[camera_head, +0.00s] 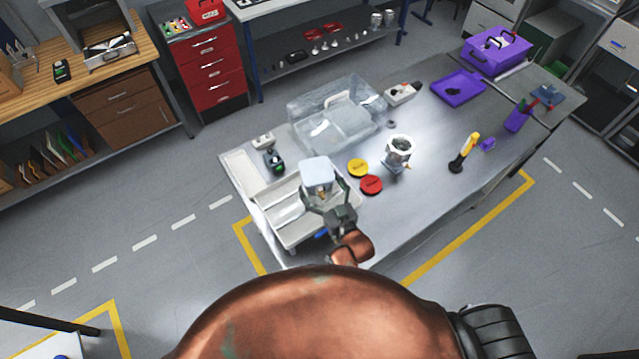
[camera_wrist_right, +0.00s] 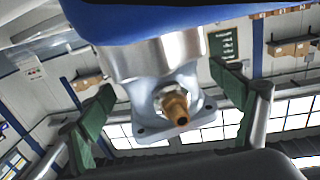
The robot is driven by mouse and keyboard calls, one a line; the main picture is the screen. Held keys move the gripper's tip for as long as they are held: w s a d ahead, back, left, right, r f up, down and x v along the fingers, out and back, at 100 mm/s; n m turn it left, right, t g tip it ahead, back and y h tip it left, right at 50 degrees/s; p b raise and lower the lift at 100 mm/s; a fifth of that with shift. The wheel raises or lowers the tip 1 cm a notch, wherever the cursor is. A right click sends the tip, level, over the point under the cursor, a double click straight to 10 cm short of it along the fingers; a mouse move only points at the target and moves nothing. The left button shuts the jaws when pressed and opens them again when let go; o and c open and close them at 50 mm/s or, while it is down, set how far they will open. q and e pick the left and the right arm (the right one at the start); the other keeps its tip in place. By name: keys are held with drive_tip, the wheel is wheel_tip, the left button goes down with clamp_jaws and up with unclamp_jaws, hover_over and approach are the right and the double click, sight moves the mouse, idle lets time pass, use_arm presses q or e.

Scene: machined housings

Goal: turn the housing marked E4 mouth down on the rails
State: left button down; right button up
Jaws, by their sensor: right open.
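A silver housing (camera_head: 318,172) stands over the white tray area at the table's left end, its square flange on top and its mouth hidden below. In the right wrist view, the housing (camera_wrist_right: 155,60) has a brass fitting (camera_wrist_right: 176,108) and a flange with holes; its other end meets a blue surface (camera_wrist_right: 150,20). My right gripper (camera_head: 328,198) is open, its green-padded fingers on either side of the housing with gaps visible. No E4 mark is legible, and the rails are not clear. A second housing (camera_head: 399,147) stands mouth up on the table. My left gripper is out of view.
The white tray (camera_head: 284,238) lies beneath my right gripper. Yellow (camera_head: 358,168) and red (camera_head: 371,185) discs lie to its right. A clear bin (camera_head: 310,133) stands behind. A yellow-black tool (camera_head: 464,153) stands at right; the table's front middle is clear.

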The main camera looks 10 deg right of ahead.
drive_tip(key=shift+f, duration=0.25)
drive_tip(key=shift+s, duration=0.2)
drive_tip(key=v, duration=1.1)
drive_tip(key=shift+s+r, duration=0.3)
drive_tip(key=shift+s+d+f, duration=0.1)
drive_tip(key=shift+d, duration=0.05)
